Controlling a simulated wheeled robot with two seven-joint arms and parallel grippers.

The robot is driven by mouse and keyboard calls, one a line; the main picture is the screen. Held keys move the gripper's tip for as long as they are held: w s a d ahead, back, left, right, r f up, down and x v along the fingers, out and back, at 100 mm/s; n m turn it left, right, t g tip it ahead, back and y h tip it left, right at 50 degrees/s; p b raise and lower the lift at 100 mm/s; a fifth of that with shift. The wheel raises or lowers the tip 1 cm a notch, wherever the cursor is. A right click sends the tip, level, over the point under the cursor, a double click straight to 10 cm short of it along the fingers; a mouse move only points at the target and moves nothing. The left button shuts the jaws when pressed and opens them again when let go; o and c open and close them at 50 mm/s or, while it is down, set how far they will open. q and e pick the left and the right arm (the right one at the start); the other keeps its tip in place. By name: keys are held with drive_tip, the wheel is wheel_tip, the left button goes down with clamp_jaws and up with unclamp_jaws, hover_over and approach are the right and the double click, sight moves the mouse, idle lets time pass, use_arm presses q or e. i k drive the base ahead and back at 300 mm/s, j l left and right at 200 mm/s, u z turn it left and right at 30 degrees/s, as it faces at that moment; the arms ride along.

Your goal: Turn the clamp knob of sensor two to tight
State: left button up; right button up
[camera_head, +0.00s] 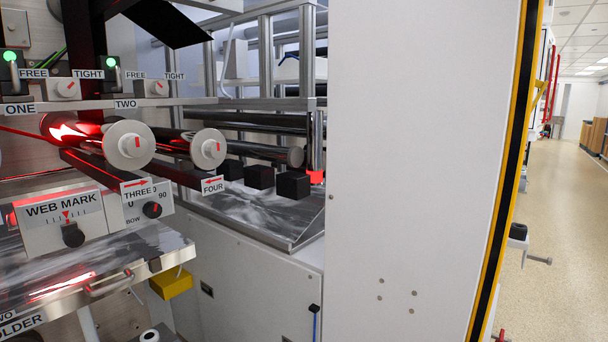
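Sensor two's clamp knob (158,87) is a pale round knob with a small red mark, on a light block on the rail in the upper left of the head view. A FREE label (135,75) is at its upper left and a TIGHT label (174,76) at its upper right. The red mark is too small to tell for sure which label it points at. The TWO label (125,104) is on the rail below. A lit green lamp (111,62) stands left of the knob. Neither of my grippers is in view.
Sensor one's similar knob (67,88) is further left on the same rail. Below are white-ended rollers (130,146), a WEB MARK panel (65,220) and a metal shelf (100,262). A large white cabinet panel (410,170) fills the middle; an open aisle (555,240) lies right.

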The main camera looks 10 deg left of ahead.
sight(158, 87)
drive_tip(key=u, duration=1.3)
